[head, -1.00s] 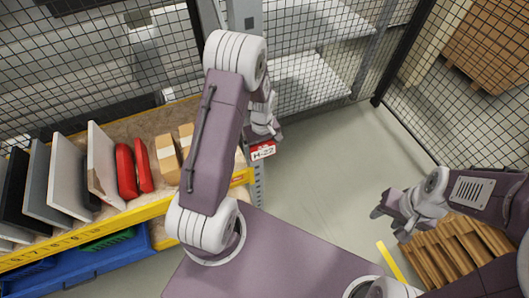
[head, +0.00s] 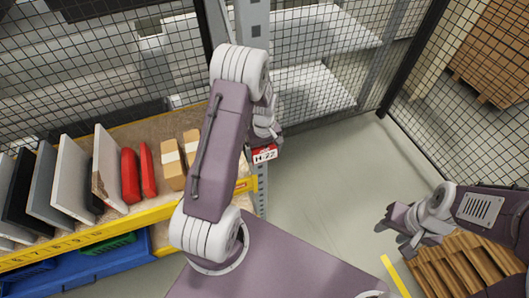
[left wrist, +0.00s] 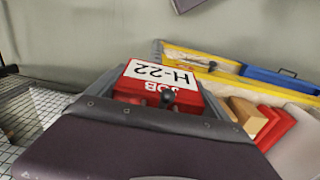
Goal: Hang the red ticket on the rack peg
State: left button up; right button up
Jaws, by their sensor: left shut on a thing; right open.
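The red ticket (head: 265,154), with a white label reading H-22, is at the end of my left arm, by the rack's right end. My left gripper (head: 268,136) is shut on it. In the left wrist view the ticket (left wrist: 158,76) sits between the grey fingers, its lettering upside down. A dark rounded knob (left wrist: 167,96) shows in front of the ticket's red part; I cannot tell whether it is the rack peg. No peg is clearly visible in the head view. My right gripper (head: 405,232) is open and empty at the right.
The rack (head: 120,224) has a yellow front edge and holds upright panels (head: 70,180), red packs (head: 130,176) and cardboard boxes (head: 172,165). Blue bins (head: 80,268) sit below. A wooden pallet (head: 465,265) lies under my right arm.

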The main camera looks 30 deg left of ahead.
pick_arm(q)
jog(key=shift+w+a, duration=0.1)
jog(key=o, duration=1)
jog(key=shift+o, duration=0.2)
jog(key=shift+w+r, duration=0.1)
jog(key=shift+r, duration=0.05)
notch_tip(320, 180, up, 8)
jog(key=b, duration=0.2)
jog(key=shift+b, duration=0.3)
jog(key=shift+r, duration=0.45)
jog(key=shift+s, duration=0.2)
